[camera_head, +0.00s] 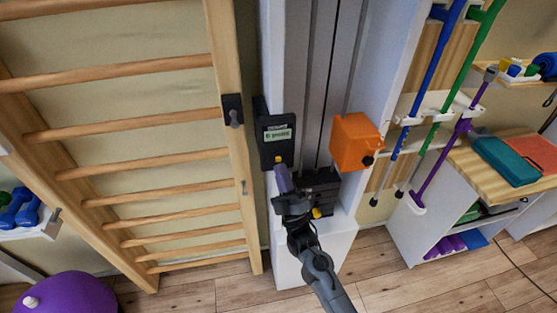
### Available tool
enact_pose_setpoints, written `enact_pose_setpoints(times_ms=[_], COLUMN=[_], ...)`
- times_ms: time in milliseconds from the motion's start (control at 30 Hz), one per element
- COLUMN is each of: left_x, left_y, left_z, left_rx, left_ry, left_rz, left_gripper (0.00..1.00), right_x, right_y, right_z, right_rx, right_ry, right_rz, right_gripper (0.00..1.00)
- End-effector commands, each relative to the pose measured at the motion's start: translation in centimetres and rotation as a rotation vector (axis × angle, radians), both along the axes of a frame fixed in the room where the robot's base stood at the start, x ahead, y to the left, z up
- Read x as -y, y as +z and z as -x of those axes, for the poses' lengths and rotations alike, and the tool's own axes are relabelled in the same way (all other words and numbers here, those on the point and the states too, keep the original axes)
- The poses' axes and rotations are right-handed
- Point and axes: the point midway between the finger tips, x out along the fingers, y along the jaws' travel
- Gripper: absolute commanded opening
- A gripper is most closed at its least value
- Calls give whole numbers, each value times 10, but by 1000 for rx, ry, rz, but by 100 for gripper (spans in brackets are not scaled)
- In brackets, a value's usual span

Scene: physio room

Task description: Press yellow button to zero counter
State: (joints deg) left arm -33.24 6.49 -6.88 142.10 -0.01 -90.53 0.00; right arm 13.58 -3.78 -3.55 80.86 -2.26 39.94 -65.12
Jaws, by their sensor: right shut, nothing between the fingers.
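The black counter box (276,145) is mounted on the white frame just left of the grey column. It has a small pale green display (278,135) whose digits are too small to read. The yellow button (278,160) shows at the lower front of the box. My right gripper (281,170) comes up from below, shut and empty, with its purple fingertips just under the yellow button. I cannot tell whether they touch it. My left gripper is not in view.
An orange box (357,142) with a black knob is mounted to the right of the column. Wooden wall bars (140,123) stand close on the left. Poles and a shelf unit (440,210) are on the right. A purple ball (70,295) lies at lower left.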

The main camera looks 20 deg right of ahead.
Motion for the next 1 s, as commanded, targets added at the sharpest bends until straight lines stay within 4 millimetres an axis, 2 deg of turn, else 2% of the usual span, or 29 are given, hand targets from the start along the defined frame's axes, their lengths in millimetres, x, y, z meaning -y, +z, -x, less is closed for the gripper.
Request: enact_pose_setpoints(times_ms=[1000], left_x=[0], left_y=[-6], left_z=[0], left_rx=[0], left_ry=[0], left_rz=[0], left_gripper=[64], right_x=[1], right_y=[0], right_z=[-9], right_rx=[0], right_ry=[0], right_rz=[0], right_gripper=[0])
